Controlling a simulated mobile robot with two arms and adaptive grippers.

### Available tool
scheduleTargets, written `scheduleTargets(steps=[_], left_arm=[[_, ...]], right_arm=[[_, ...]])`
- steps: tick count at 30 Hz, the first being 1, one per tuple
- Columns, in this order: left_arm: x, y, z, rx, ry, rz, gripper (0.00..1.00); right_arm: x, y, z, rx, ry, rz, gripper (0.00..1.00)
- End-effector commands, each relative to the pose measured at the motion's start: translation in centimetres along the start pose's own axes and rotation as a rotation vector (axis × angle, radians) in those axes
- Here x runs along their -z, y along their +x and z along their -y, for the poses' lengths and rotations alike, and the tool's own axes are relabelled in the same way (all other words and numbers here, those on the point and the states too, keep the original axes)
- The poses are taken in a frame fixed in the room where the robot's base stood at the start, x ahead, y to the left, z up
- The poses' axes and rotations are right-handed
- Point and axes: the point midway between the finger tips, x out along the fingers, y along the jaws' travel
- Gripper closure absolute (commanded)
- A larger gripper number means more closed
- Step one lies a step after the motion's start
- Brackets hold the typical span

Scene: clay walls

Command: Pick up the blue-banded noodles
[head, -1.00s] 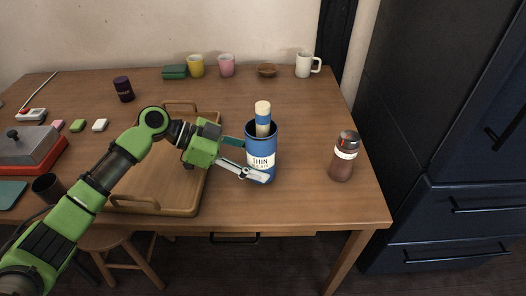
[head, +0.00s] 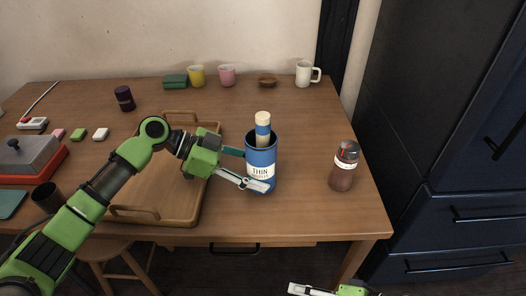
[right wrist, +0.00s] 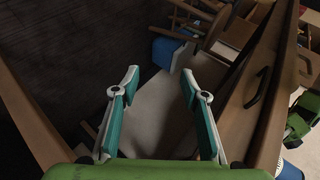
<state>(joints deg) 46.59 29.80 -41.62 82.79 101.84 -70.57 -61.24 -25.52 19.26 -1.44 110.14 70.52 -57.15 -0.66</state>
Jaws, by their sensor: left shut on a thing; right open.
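The blue-banded noodles (head: 262,128) are a pale bundle with a blue band, standing upright in a blue canister (head: 262,158) with a white label reading THIN. Their lower part is hidden inside it. My left gripper (head: 258,170) is shut on the canister, with its fingers at the canister's side. My right gripper (head: 325,290) shows only in part at the bottom edge of the head view, below the table front. In the right wrist view my right gripper (right wrist: 158,88) is open, with nothing between its fingers.
A brown bottle (head: 343,167) stands right of the canister. A wooden tray (head: 150,216) lies to the left. The table's front edge (head: 300,233) lies between my right gripper and the canister.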

Motion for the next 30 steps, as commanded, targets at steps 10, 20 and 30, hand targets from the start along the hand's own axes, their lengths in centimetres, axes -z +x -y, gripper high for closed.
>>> scheduleTargets(steps=[10,20,30], left_arm=[[-0.1,0.0,0.0,0.000,0.000,0.001,0.64],[-0.1,0.0,0.0,0.000,0.000,0.001,0.64],[-0.1,0.0,0.0,0.000,0.000,0.001,0.64]], right_arm=[[4.9,-7.4,13.6,0.471,0.149,-0.029,0.59],[7.7,-15.8,23.1,0.826,0.243,0.005,0.59],[10.3,-20.6,30.1,0.956,0.024,-0.051,0.59]])
